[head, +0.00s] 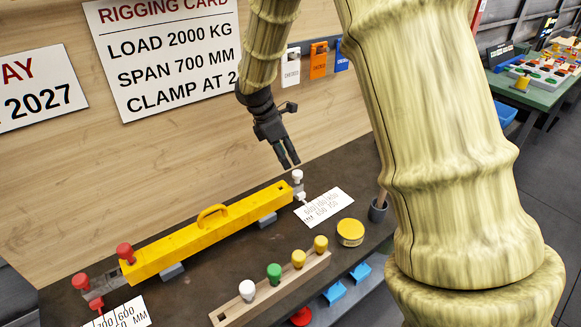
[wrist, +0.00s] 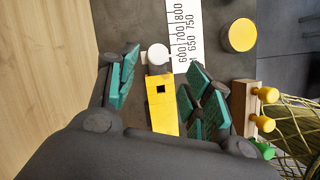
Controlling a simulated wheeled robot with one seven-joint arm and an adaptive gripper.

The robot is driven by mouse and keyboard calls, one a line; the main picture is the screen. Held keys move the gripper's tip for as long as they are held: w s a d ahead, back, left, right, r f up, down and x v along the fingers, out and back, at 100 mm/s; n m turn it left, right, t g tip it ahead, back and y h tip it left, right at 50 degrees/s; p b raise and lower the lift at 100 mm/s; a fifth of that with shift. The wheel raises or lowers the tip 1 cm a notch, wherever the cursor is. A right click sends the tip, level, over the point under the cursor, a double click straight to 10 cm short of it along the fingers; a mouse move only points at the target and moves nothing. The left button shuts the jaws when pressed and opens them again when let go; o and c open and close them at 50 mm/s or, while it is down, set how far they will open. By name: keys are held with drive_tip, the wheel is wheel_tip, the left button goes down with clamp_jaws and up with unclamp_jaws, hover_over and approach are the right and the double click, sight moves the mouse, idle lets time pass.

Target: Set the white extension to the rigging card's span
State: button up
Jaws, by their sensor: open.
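The yellow spreader beam (head: 205,238) lies on the dark bench with a handle on top. The white extension's knob (head: 297,176) stands at its right end, with a white pointer (head: 301,197) beside a scale card (head: 323,206). My gripper (head: 290,166) is open and empty, pointing down just above the white knob. In the wrist view, the white knob (wrist: 158,54) and beam end (wrist: 162,112) show between my spread fingers (wrist: 162,88). The scale there (wrist: 185,40) shows 600 to 800; the exact pointer reading is unclear. The rigging card (head: 165,50) reads span 700 MM.
Red knobs (head: 125,252) and a second scale card (head: 122,315) are at the beam's left end. A wooden rack (head: 272,290) with white, green and yellow pegs stands in front. A yellow tin (head: 350,232) and a dark cup (head: 378,210) stand to the right. The wooden wall is behind.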

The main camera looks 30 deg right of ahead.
sight(297, 172)
drive_tip(key=x, duration=0.2)
drive_tip(key=w+p+x, duration=0.1)
drive_tip(key=x, duration=0.4)
drive_tip(key=shift+w+a+f, duration=0.1)
drive_tip(key=shift+w, duration=0.05)
drive_tip(key=shift+f, duration=0.3)
drive_tip(key=shift+d, duration=0.25)
drive_tip(key=shift+s+d+r, duration=0.1)
drive_tip(key=shift+s+r, duration=0.15)
drive_tip(key=shift+s, duration=0.75)
drive_tip(key=shift+w+f, duration=0.2)
drive_tip(key=shift+w, duration=0.1)
drive_tip(key=shift+w+f, duration=0.25)
drive_tip(key=shift+w, duration=0.1)
drive_tip(key=c, duration=0.6)
drive_tip(key=shift+s+r, duration=0.15)
drive_tip(key=c, duration=0.3)
drive_tip(key=shift+r+p, duration=0.1)
drive_tip(key=shift+p, duration=0.2)
clamp_jaws()
